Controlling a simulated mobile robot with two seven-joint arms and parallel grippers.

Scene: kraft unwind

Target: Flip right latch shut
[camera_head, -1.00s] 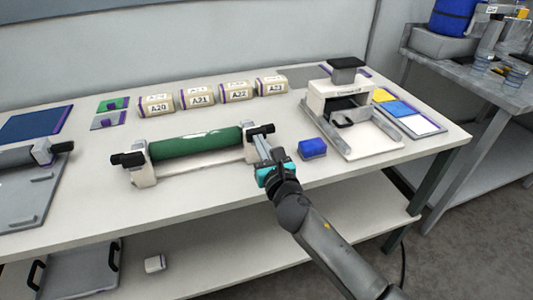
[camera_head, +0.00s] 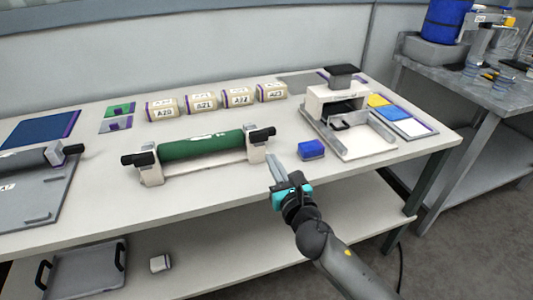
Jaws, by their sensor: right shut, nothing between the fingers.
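The unwind stand holds a green roll (camera_head: 200,145) between two white end posts on the table. The right latch (camera_head: 262,133) is a black piece on top of the right post (camera_head: 256,151), lying across the roll's end. The left latch (camera_head: 138,158) is a similar black piece on the left post (camera_head: 150,172). My right gripper (camera_head: 275,164) is shut and empty, just right of and in front of the right post, with a small gap seeming to lie between them. My left gripper is not in view.
A blue block (camera_head: 311,150) lies right of my right gripper. A white press-like device (camera_head: 335,103) stands behind it. Several labelled rolls (camera_head: 236,97) line the back. A grey board (camera_head: 35,190) with another roller lies at the left. The table front is clear.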

